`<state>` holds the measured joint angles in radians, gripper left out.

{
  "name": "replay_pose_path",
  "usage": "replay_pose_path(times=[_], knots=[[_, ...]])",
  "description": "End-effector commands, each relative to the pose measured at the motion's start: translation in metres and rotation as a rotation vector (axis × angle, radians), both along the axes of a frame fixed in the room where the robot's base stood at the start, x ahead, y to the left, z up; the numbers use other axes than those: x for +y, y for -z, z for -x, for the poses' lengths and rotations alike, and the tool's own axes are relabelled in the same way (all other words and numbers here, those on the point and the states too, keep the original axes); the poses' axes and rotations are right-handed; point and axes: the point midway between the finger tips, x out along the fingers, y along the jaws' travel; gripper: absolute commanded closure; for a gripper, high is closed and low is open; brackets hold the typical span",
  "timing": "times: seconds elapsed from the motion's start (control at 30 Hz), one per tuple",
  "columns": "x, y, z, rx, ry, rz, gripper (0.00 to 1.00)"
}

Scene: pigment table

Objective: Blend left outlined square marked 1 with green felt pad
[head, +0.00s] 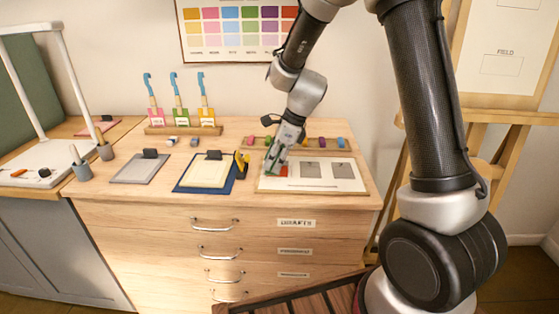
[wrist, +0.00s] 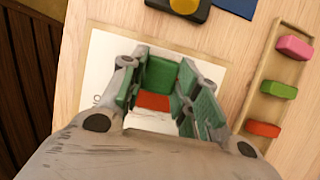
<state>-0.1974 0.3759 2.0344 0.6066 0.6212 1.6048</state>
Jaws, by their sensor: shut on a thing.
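My gripper (wrist: 163,95) is shut on the green felt pad (wrist: 161,74), which sits between its two green-lined fingers. In the head view my gripper (head: 277,164) is low over the left end of a white sheet (head: 312,185). A red patch (wrist: 153,102) shows on the sheet just by the pad, where the left square is; it also shows in the head view (head: 283,171). The fingers hide most of that square and its mark. Whether the pad touches the sheet cannot be told. Two grey squares, middle (head: 312,170) and right (head: 342,170), lie to the right.
A wooden tray (wrist: 252,98) with pink, green and red blocks lies beside the sheet. A yellow and black object (head: 242,164) stands close left of the sheet, by a blue board (head: 184,186). Brushes stand in a rack (head: 183,130) at the back left.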

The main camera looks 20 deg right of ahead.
Motion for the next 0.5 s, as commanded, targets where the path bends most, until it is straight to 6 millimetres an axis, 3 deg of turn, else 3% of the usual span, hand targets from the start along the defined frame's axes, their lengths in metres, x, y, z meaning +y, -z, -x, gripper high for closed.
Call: replay_pose_path(times=[0.23,0.5], knots=[[0.0121,0.0000,-0.0035,0.001,0.000,0.000,0.88],[0.0044,0.0017,-0.0013,0.001,0.002,0.001,0.88]])
